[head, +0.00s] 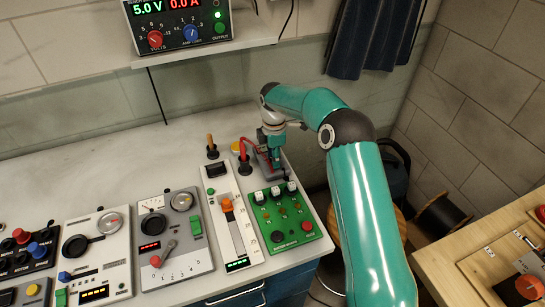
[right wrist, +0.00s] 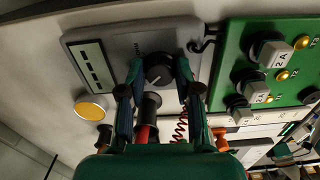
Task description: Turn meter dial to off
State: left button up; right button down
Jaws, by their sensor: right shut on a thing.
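My right gripper (right wrist: 159,76) is shut on the dial, one finger on each side. In the head view my right gripper (head: 271,152) is at the back right of the bench and hides most of the meter. My left gripper is in neither view.
A green panel (head: 278,217) with white switches stands close in front of the meter. A slider panel (head: 232,222) and red and black plugs stand to the left. A yellow button (right wrist: 91,107) is near the meter. The bench's back left is clear.

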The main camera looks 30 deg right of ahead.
jog(key=shift+d+r+n, duration=0.1)
jog(key=shift+n, duration=0.2)
jog(key=c, duration=0.8)
grip_release()
jog(key=shift+w, duration=0.1)
notch_tip(320, 180, up, 12)
dwell(0.5)
